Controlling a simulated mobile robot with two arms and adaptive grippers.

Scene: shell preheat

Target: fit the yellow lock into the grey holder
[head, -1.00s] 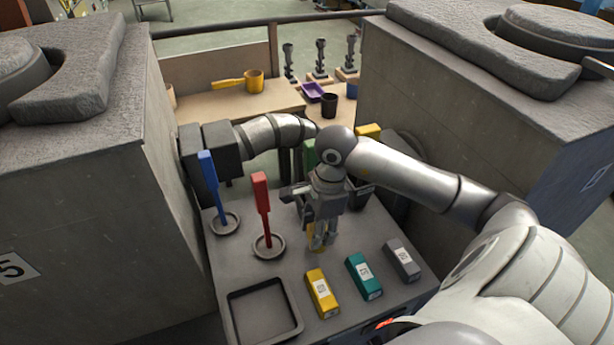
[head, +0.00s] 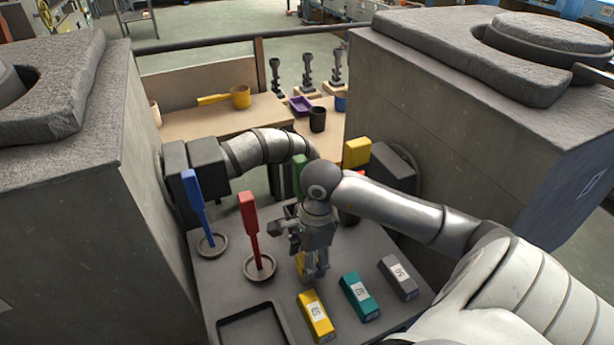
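My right gripper (head: 313,270) points down over the middle of the grey table. A small yellow piece (head: 300,263) shows at its fingers, mostly hidden; I cannot tell whether it is held or stands behind them. A labelled yellow block (head: 316,316) lies at the table's front, and another yellow piece (head: 357,152) stands behind my arm; I cannot tell which is the lock. Grey round dishes hold an upright blue paddle (head: 194,195) and red paddle (head: 249,220). I cannot single out the grey holder; part of the table behind the gripper is hidden. My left gripper is not in view.
A teal block (head: 359,297) and a grey block (head: 398,278) lie right of the yellow block. An empty dark tray (head: 284,337) is at the front left. Large stone-topped units flank the table. A bench behind carries a yellow pan (head: 240,97) and black cup (head: 317,119).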

